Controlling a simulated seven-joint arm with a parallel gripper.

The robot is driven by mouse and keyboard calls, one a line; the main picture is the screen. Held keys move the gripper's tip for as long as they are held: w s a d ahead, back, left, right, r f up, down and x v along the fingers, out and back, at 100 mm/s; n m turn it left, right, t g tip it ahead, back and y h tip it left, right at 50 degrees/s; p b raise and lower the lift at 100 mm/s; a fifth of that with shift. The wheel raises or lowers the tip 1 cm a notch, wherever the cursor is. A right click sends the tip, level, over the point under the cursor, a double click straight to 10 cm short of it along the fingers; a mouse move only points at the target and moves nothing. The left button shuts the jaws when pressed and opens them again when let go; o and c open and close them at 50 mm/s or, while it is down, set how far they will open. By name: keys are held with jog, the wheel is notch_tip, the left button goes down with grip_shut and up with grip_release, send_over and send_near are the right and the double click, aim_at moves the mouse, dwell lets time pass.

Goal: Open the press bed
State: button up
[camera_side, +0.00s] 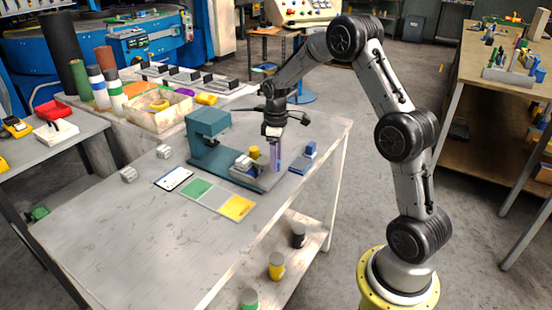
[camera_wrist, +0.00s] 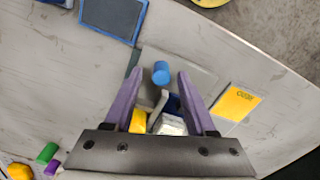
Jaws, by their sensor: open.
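The teal press (camera_side: 208,136) stands on the grey table. Its flat grey bed (camera_side: 266,183) reaches out to the right of the press body, and a grey plate of it shows in the wrist view (camera_wrist: 196,78). Small pieces stand on or beside the bed: a silver block (camera_wrist: 171,125), a yellow piece (camera_wrist: 138,121) and a dark blue piece (camera_wrist: 173,103). My gripper (camera_side: 275,168) is over the bed's outer end, purple fingers pointing down and apart. In the wrist view a blue cylinder (camera_wrist: 161,73) shows between the fingertips (camera_wrist: 158,76); I cannot tell whether they touch it.
A blue pad (camera_side: 302,165) lies right of the bed, with a blue block (camera_side: 310,149) at it. Green (camera_side: 197,189) and yellow (camera_side: 236,207) cards and a white card (camera_side: 174,179) lie in front of the press. Two small pale blocks sit farther left.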

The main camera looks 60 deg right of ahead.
notch_tip(320, 180, up, 14)
dwell(0.6)
jog(key=shift+f, duration=0.1)
jog(key=s+a+r+n+t, duration=0.2)
jog(key=s+a+r+t, duration=0.2)
jog(key=s+a+r, duration=0.75)
jog(key=s+a+f+m, duration=0.2)
jog(key=s+a+f, duration=0.1)
jog(key=s, duration=0.3)
jog(key=s+a+f+m+t, duration=0.1)
jog(key=s+a+f+m, duration=0.2)
jog(key=s, duration=0.4)
notch_tip(320, 180, down, 2)
jog(key=shift+s+a+f+m+t, duration=0.15)
jog(key=shift+s+a+m+t, duration=0.15)
jog(key=shift+a, duration=0.2)
